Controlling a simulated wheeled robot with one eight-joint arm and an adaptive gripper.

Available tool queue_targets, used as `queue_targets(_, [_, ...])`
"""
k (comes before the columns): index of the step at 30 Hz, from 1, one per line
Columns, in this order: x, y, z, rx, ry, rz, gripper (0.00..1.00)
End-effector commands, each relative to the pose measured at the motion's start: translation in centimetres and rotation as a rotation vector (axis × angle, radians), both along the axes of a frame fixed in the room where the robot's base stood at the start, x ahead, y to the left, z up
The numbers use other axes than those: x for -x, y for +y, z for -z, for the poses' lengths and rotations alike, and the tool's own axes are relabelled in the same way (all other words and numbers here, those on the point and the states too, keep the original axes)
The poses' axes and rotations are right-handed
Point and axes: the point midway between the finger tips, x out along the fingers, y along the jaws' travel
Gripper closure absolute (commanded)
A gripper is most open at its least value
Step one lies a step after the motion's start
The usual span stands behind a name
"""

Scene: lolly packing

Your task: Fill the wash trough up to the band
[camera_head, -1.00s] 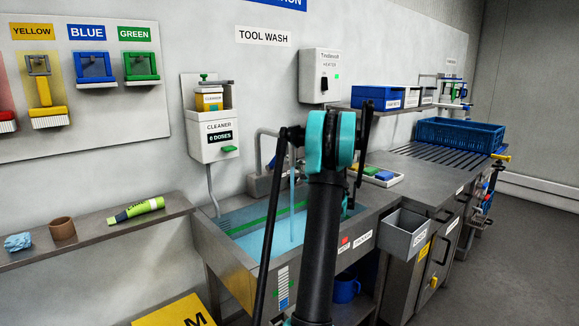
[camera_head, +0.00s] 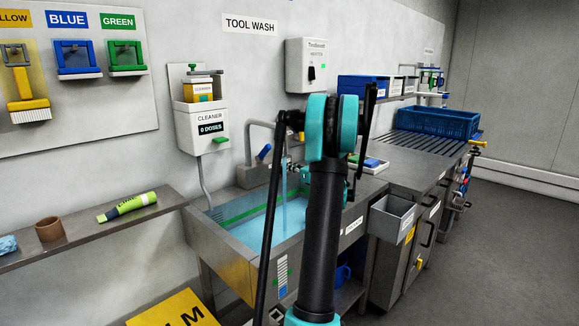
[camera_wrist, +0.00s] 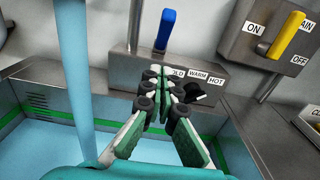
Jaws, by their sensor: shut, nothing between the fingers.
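The steel wash trough (camera_head: 222,243) holds blue water, and a stream (camera_head: 284,207) falls into it from the tap (camera_head: 262,125). A green band (camera_head: 238,212) runs along its inner wall; the water surface lies close below it, the exact gap unclear. In the wrist view my gripper (camera_wrist: 160,82) is shut and empty, in front of the tap block. The blue tap lever (camera_wrist: 166,29) stands upright just beyond the fingertips; contact cannot be told. It also shows in the head view (camera_head: 264,152). My arm hides part of the trough.
A yellow drain lever (camera_wrist: 288,36) sits on an ON/OFF plate at right. A black knob (camera_wrist: 196,94) is by the COLD, WARM and HOT labels. The cleaner dispenser (camera_head: 203,130) reads 0 doses. A shelf (camera_head: 95,228) at left holds a tube and cup.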

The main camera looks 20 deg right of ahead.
Motion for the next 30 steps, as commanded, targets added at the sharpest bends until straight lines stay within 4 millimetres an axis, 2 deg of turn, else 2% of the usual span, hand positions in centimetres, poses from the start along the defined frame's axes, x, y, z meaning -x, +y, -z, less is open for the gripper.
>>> queue_targets(3, [-2.4,1.0,0.1,0.0,0.0,-0.003,1.0])
queue_targets(10, [-6.5,2.5,0.2,0.001,-0.001,-0.002,1.0])
queue_targets(12, [-7.2,2.7,-0.7,0.001,-0.001,-0.002,1.0])
queue_targets(19, [-8.7,3.2,-2.3,0.001,-0.001,-0.001,1.0])
queue_targets(30, [-9.0,3.2,-2.6,0.001,-0.001,0.0,1.0])
